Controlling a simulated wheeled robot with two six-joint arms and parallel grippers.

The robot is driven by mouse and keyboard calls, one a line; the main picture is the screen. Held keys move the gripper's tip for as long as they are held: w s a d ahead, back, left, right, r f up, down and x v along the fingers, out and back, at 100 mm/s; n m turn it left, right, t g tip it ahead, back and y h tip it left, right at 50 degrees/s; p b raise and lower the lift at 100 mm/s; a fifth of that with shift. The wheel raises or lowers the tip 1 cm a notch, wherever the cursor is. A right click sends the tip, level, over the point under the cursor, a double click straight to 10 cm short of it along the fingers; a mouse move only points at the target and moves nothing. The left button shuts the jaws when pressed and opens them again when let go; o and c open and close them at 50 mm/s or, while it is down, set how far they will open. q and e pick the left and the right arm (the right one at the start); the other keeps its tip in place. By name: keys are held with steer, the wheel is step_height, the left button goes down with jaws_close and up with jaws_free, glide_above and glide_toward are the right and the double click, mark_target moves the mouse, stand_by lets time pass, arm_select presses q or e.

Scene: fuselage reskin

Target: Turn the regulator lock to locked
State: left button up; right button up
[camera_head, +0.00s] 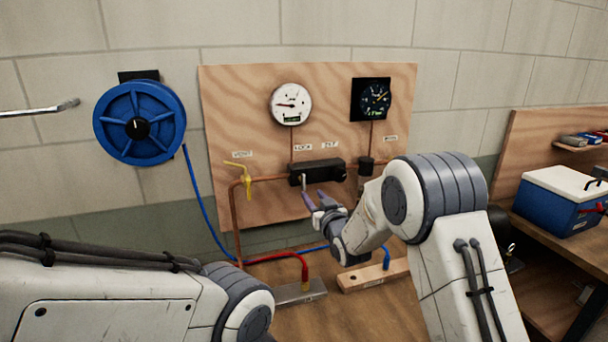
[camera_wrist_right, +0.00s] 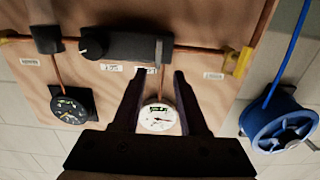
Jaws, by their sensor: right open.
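The black regulator block (camera_head: 316,170) is mounted on the plywood panel, in line with the copper pipe. A small pale lever (camera_head: 304,179) hangs down at its left end; I take it for the lock, but its setting is too small to tell. The block (camera_wrist_right: 125,46) also shows upside down in the right wrist view, with a round knob (camera_wrist_right: 92,46) at its left end there. My right gripper (camera_head: 316,196) is open and empty, just below the block near the lever. Its fingertips (camera_wrist_right: 160,74) straddle the lever's line; contact cannot be told. My left gripper is out of view.
A white gauge (camera_head: 291,104) and a black gauge (camera_head: 372,99) are above the block. A yellow valve handle (camera_head: 243,175) is to its left. A blue hose reel (camera_head: 139,122) hangs on the wall. A blue cooler box (camera_head: 556,202) stands at the right.

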mark_target(304, 182)
steer(key=p+x, duration=0.4)
steer(key=x, duration=0.5)
steer(key=shift+d+r, duration=0.15)
steer(key=shift+x, duration=0.75)
jaws_close()
